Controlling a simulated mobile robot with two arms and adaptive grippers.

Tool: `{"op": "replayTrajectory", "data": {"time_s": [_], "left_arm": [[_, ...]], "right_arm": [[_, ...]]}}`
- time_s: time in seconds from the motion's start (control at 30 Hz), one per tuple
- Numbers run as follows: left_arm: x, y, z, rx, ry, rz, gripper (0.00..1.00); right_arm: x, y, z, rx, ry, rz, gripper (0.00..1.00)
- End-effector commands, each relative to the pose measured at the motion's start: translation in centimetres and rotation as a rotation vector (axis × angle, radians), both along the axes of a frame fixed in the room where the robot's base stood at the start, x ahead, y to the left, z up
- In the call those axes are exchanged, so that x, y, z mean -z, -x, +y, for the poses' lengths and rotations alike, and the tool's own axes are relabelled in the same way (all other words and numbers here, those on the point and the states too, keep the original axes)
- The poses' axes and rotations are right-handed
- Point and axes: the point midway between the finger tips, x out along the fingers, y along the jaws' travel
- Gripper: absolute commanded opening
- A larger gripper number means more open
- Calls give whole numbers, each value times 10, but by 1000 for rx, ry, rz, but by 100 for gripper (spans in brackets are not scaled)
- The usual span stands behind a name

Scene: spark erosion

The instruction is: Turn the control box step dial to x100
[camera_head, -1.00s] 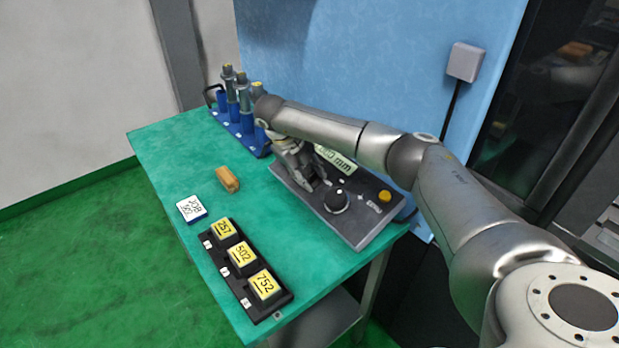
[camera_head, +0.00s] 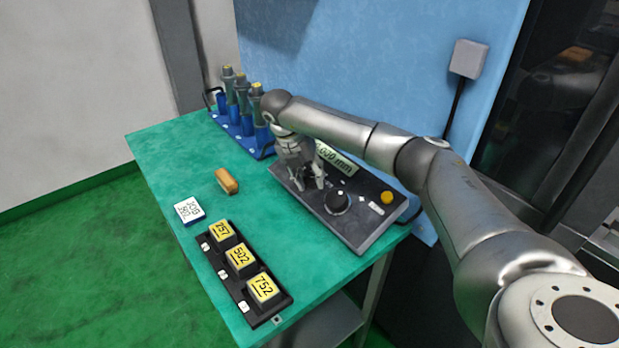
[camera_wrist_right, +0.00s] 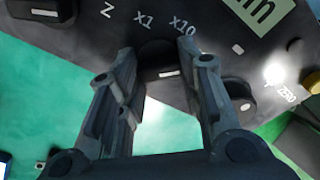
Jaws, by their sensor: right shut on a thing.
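The dark control box (camera_head: 372,228) lies on the green table, with a pale display reading in mm, partly hidden by my arm. My right gripper (camera_head: 314,186) points down over the box, left of a large black knob (camera_head: 338,201). In the right wrist view its fingers (camera_wrist_right: 160,62) are shut on the black step dial (camera_wrist_right: 155,52), one on each side. X1 and X10 labels show beside this dial; I see no x100 label, and the fingers may cover it. A white mark (camera_wrist_right: 167,74) shows on the dial's near side. My left gripper is not in view.
Another dial (camera_wrist_right: 42,10) with a Z label is close left of the fingers; the large knob (camera_wrist_right: 240,94) is close right. A yellow button (camera_head: 387,198) is at the box's right. A blue rack (camera_head: 243,138), tan block (camera_head: 227,181) and black tray (camera_head: 270,312) stand leftward.

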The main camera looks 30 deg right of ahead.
Motion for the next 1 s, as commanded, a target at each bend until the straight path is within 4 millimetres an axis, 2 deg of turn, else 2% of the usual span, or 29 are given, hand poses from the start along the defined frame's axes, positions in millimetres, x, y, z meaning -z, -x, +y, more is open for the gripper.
{"op": "replayTrajectory", "data": {"time_s": [0.3,0.77,0.8,0.93,1.0], "left_arm": [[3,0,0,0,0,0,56],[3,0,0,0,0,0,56],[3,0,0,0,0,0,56],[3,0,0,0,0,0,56],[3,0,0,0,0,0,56]], "right_arm": [[-1,-1,0,88,-2,-38,10],[-1,-1,0,101,-3,-43,10],[-1,-1,0,101,-3,-43,36],[-1,-1,0,100,-3,-42,53],[-1,-1,0,99,-3,-41,55]]}}
